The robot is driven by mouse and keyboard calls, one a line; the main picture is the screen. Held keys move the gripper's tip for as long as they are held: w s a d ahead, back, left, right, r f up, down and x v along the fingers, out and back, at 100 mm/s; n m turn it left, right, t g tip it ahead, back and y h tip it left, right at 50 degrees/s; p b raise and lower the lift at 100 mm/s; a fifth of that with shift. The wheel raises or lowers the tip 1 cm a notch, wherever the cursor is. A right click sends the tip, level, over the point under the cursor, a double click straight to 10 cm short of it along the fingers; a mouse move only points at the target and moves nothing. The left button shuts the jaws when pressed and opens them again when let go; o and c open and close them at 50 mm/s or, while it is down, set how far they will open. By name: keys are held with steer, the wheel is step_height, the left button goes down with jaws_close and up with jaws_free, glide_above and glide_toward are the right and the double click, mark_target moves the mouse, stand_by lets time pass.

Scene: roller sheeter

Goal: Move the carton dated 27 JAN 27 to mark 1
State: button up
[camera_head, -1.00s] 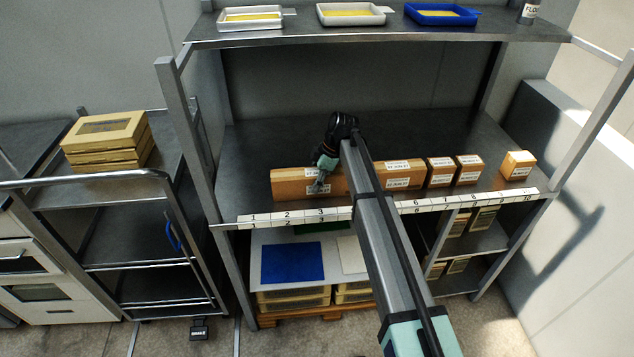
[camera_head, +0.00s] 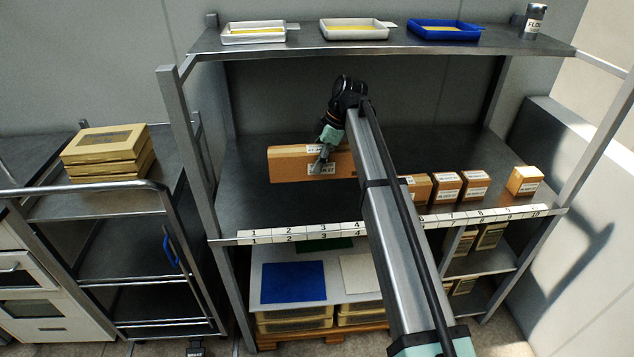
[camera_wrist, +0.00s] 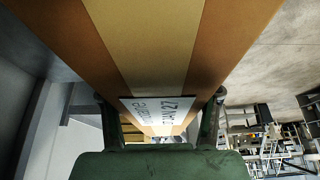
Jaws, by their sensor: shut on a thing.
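A long brown carton (camera_head: 288,165) with a white date label hangs in my gripper (camera_head: 322,163) above the left part of the shelf. My gripper is shut on the carton at its label. In the wrist view the carton (camera_wrist: 145,45) fills the upper middle, between the fingers of my gripper (camera_wrist: 160,115). The numbered strip (camera_head: 305,233) runs along the shelf's front edge. Mark 1 (camera_head: 254,236) is at its left end, below and left of the carton.
Behind my arm, a brown carton (camera_head: 420,188) stands partly hidden. Small cartons (camera_head: 446,187) (camera_head: 474,186) and a lone one (camera_head: 525,181) stand further right. The shelf's left part (camera_head: 240,200) is clear. A post (camera_head: 190,150) bounds it left. Trays (camera_head: 253,33) stand on the upper shelf.

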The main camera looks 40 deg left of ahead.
mark_target(276, 151)
step_height(276, 151, up, 5)
steer(key=shift+f+b, duration=0.2)
steer(key=shift+b, duration=0.15)
steer(key=shift+a+r, duration=0.15)
steer(key=shift+r, duration=0.2)
steer(key=s+a, duration=0.2)
steer(key=s+a+b, duration=0.1)
steer(key=s+a, duration=0.1)
steer(key=s, duration=0.1)
steer(key=s+a, duration=0.2)
steer(key=a, duration=0.1)
steer(key=shift+s+r+b, duration=0.15)
steer(key=shift+r+b, duration=0.15)
steer(key=shift+b, duration=0.1)
steer(key=shift+f+p, duration=2.25)
steer(key=shift+f, duration=7.5)
steer(key=shift+f, duration=0.15)
steer(key=o, duration=1.6)
steer(key=b+v, duration=0.2)
steer(key=v, duration=1)
steer(key=shift+s+b, duration=0.1)
steer(key=shift+b, duration=0.3)
